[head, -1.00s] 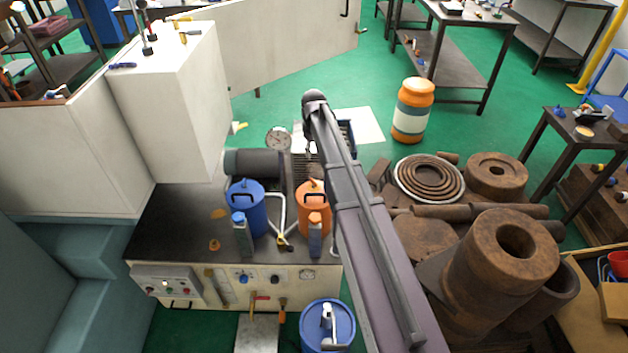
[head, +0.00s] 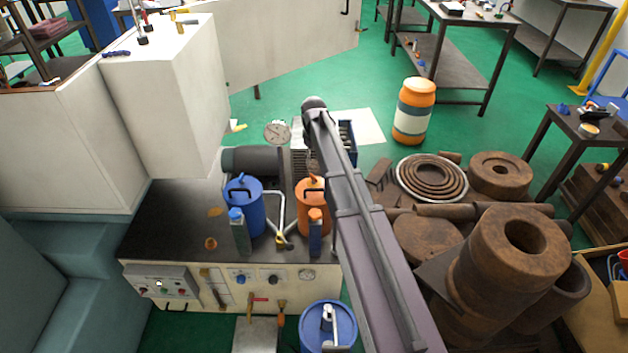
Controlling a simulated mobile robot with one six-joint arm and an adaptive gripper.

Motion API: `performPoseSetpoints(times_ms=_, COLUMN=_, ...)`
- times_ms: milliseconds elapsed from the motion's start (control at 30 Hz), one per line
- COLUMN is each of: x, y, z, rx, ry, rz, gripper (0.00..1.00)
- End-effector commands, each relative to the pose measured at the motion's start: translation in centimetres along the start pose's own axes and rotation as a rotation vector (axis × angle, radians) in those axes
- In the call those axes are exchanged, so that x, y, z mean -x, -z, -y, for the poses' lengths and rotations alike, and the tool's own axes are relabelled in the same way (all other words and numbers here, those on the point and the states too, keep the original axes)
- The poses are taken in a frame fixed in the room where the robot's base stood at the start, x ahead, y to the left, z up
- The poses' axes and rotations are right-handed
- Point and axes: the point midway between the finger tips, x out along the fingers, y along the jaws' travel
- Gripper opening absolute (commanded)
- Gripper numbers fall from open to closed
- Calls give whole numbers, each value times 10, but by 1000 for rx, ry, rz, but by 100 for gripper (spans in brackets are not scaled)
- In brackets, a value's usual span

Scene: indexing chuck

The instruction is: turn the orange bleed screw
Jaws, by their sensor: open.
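A small orange knob-like piece (head: 211,243) stands on the dark top of the machine bench (head: 165,225), near its front left. It may be the bleed screw, but it is too small to tell. An orange-handled part (head: 281,320) also hangs low on the bench's front. My arm reaches up from the bottom right to its dark elbow above the back of the bench. My gripper is not visible; the arm hides what lies beyond the elbow. Nothing of mine is seen touching the orange piece.
A blue can (head: 245,205) and an orange can (head: 312,212) stand on the bench, with small bottles in front. A blue drum (head: 315,345) stands before it. Rusty cylinders (head: 515,255) crowd the right. A white cabinet (head: 165,100) rises at the left.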

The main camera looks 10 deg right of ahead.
Motion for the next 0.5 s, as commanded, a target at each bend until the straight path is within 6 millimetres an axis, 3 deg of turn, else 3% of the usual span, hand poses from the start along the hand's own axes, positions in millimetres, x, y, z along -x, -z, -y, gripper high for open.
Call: performPoseSetpoints(times_ms=500, x=-44, y=0, z=0, rx=0, ry=0, rz=0, gripper=46)
